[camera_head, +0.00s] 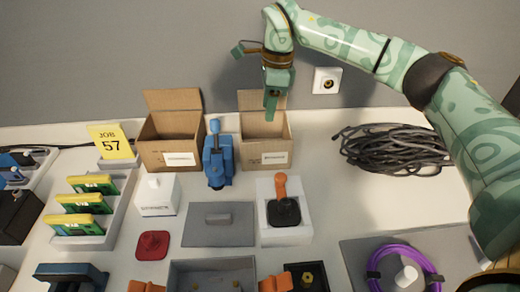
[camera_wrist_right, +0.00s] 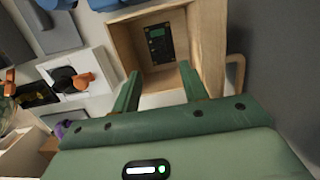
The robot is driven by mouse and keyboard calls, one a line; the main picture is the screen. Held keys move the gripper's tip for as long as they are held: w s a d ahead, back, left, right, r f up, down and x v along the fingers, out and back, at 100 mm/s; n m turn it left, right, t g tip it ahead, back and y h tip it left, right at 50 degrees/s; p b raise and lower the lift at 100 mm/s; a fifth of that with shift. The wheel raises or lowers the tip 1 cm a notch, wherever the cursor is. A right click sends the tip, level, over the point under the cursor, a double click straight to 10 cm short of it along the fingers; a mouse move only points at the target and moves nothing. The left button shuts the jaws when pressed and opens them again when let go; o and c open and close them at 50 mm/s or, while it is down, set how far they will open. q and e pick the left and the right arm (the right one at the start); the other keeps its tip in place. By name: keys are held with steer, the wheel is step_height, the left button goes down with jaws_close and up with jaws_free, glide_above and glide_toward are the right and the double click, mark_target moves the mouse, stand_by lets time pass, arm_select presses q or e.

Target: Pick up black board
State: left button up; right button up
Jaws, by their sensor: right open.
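The black board (camera_wrist_right: 158,45) lies inside an open cardboard carton, flat against its bottom, in the right wrist view. In the head view that is the right-hand carton (camera_head: 266,153), and the board is hidden inside it. My right gripper (camera_head: 271,108) hangs above this carton, pointing down. In the right wrist view the green fingers of my right gripper (camera_wrist_right: 159,82) are apart, with nothing between them, at the carton's opening. The board lies beyond the fingertips and is not touched. My left gripper is not in view.
A second carton (camera_head: 172,142) stands to the left. A blue clamp-like tool (camera_head: 217,160) is between the cartons. A white block with an orange-handled lever (camera_head: 283,205) stands in front. A black cable coil (camera_head: 392,148) lies right. The wall is close behind.

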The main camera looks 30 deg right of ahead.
steer(key=f, duration=0.2)
steer(key=f+b, duration=0.1)
steer(key=f, duration=0.1)
steer(key=f+b, duration=0.1)
steer(key=f, duration=0.1)
steer(key=shift+w+a, duration=0.3)
steer(key=shift+w, duration=0.05)
step_height(320, 180, down, 5)
steer(key=b, duration=0.3)
steer(key=shift+s+f, duration=0.1)
steer(key=shift+f, duration=0.1)
steer(key=shift+f+b, duration=0.25)
steer(key=shift+b, duration=0.1)
steer(key=shift+r, duration=0.1)
steer(key=shift+s+r, duration=0.1)
steer(key=shift+r, duration=0.1)
steer(key=shift+c, duration=0.6)
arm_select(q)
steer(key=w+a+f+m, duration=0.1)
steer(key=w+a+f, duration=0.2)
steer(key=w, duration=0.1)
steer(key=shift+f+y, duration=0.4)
arm_select(e)
jaws_close()
